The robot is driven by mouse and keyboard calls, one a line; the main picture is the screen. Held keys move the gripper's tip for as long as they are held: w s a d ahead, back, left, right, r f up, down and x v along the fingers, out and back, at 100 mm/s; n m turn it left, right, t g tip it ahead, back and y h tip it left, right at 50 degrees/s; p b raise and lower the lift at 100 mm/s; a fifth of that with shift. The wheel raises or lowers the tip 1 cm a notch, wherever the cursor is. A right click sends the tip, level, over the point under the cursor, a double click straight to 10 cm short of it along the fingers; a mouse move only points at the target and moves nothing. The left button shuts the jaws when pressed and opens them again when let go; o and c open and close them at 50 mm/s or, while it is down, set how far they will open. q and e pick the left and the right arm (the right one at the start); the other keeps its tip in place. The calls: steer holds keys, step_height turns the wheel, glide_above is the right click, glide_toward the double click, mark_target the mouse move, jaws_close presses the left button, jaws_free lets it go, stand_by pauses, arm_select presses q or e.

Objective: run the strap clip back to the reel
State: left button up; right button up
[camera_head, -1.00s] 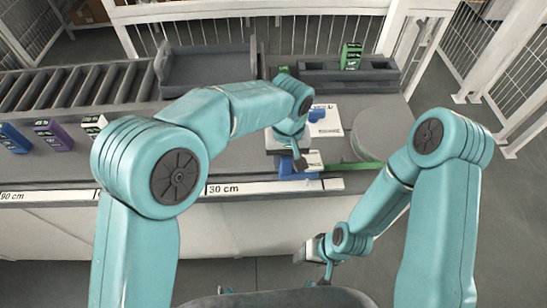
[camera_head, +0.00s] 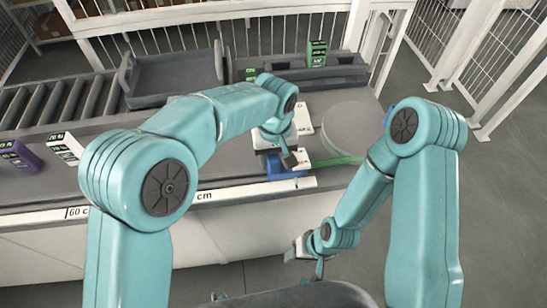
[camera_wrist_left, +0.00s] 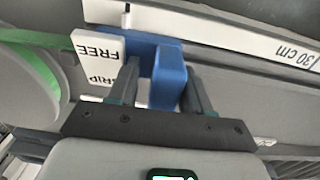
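The blue strap clip (camera_head: 285,170) sits at the counter's front edge. The green strap (camera_head: 338,160) runs from it to the round grey reel (camera_head: 356,130) at its right. My left gripper (camera_head: 293,159) is right above the clip. In the left wrist view, the clip's upright blue block (camera_wrist_left: 169,76) stands between the two fingers, with a gap showing at the left finger. White plates beside the clip read FREE (camera_wrist_left: 98,47) and, partly hidden, RIP. My right gripper (camera_head: 305,252) hangs in front of the counter, away from the clip; its opening is unclear.
A measuring strip (camera_head: 240,194) runs along the counter's front edge. A grey tray (camera_head: 170,80) and a roller conveyor (camera_head: 55,103) are at the back left. A green box (camera_head: 317,53) stands in a grey holder at the back. A purple box (camera_head: 18,155) is at the left.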

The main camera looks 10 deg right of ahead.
arm_select(q)
steer(key=shift+d+f, duration=0.1)
steer(key=shift+s+a, duration=0.1)
steer(key=shift+a, duration=0.1)
steer(key=shift+d+r, duration=0.1)
steer(key=shift+r, duration=0.25)
step_height(320, 180, up, 16)
steer(key=shift+f+p, duration=0.15)
steer(key=shift+p, duration=0.15)
steer(key=shift+s, duration=0.1)
